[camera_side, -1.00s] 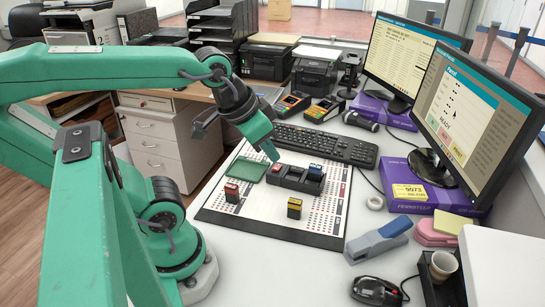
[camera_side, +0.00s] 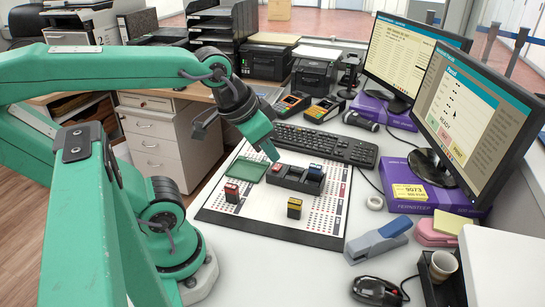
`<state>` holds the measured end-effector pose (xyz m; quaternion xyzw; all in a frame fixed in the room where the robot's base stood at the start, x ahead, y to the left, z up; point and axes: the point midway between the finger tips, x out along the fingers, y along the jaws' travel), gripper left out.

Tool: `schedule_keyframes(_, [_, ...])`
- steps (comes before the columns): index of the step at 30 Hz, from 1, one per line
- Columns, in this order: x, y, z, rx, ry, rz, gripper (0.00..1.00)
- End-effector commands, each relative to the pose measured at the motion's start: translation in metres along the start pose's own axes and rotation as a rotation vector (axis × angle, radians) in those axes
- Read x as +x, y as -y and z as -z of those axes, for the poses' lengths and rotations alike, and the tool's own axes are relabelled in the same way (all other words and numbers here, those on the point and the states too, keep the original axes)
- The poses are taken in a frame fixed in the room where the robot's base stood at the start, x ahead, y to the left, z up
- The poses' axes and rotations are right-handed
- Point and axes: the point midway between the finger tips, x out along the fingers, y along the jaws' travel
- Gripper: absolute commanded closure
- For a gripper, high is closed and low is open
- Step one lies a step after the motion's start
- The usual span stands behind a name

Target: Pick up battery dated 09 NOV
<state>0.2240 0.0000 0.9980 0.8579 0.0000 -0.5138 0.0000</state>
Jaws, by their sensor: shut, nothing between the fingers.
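Several small battery-like blocks are on the white printed mat (camera_side: 262,221). A red block (camera_side: 232,193) stands on the mat at the left. A yellow-topped dark block (camera_side: 294,208) stands on the mat nearer the front. A blue block (camera_side: 315,172) sits at the right end of a black slotted holder (camera_side: 292,181), and a small red block (camera_side: 277,169) sits at its left end. Dates on the blocks are too small to read, so I cannot tell which is 09 NOV. My gripper (camera_side: 272,154) is shut and empty, its tip just above the holder's left end.
A green tray (camera_side: 250,170) lies on the mat left of the holder. A black keyboard (camera_side: 325,145) is behind it. The mat's front is mostly clear.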

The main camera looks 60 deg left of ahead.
Motion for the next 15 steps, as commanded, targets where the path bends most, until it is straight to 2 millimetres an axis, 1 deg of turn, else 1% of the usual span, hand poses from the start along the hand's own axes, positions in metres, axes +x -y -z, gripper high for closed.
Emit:
schedule_keyframes(11, [0.0000, 0.0000, 0.0000, 0.000, 0.000, 0.000, 1.00])
schedule_keyframes(14, [0.0000, 0.0000, 0.0000, 0.000, 0.000, 0.000, 0.82])
schedule_keyframes(15, [0.0000, 0.0000, 0.0000, 0.000, 0.000, 0.000, 0.74])
